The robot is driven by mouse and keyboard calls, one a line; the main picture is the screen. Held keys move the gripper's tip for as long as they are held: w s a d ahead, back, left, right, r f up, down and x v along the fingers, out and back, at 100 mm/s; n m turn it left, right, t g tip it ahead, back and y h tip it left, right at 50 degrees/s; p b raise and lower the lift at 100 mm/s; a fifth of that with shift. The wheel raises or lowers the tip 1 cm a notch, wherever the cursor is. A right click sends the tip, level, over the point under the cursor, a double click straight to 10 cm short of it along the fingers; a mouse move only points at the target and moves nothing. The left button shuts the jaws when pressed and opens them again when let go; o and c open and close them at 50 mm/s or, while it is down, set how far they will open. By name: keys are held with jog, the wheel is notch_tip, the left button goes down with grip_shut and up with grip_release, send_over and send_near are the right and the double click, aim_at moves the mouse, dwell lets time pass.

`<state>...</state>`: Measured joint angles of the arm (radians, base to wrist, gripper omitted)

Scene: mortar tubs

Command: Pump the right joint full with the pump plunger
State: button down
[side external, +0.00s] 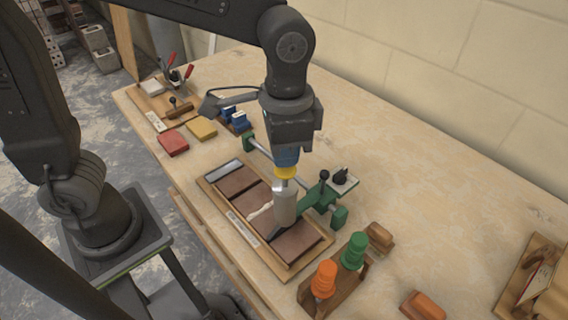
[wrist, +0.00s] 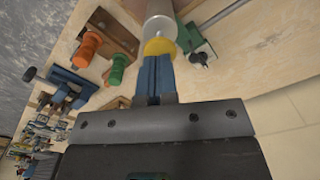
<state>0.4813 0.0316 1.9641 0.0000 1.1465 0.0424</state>
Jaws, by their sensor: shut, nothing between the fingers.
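The pump's metal tube (side external: 285,206) stands nearly upright in a green holder (side external: 318,198) over the tray. Its yellow plunger cap (side external: 285,173) is on top. My gripper (side external: 287,160) is shut, its blue fingertips directly above the cap and seemingly touching it. In the wrist view the shut fingers (wrist: 154,62) meet the yellow cap (wrist: 159,46). A wooden tray (side external: 215,196) holds brown bricks (side external: 300,242) with joints between them. A pale mortar streak (side external: 260,211) lies just left of the tube. The tube and holder partly hide the right joint, so its fill is unclear.
A rack with an orange handle (side external: 324,280) and a green handle (side external: 353,250) stands close by at the tray's right. Red (side external: 173,143) and yellow (side external: 202,128) blocks lie behind left. A wooden board (side external: 530,277) is at far right. The right rear tabletop is clear.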

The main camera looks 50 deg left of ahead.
jog(key=shift+f, duration=1.15)
jog(key=shift+r, duration=1.2)
jog(key=shift+f, duration=0.15)
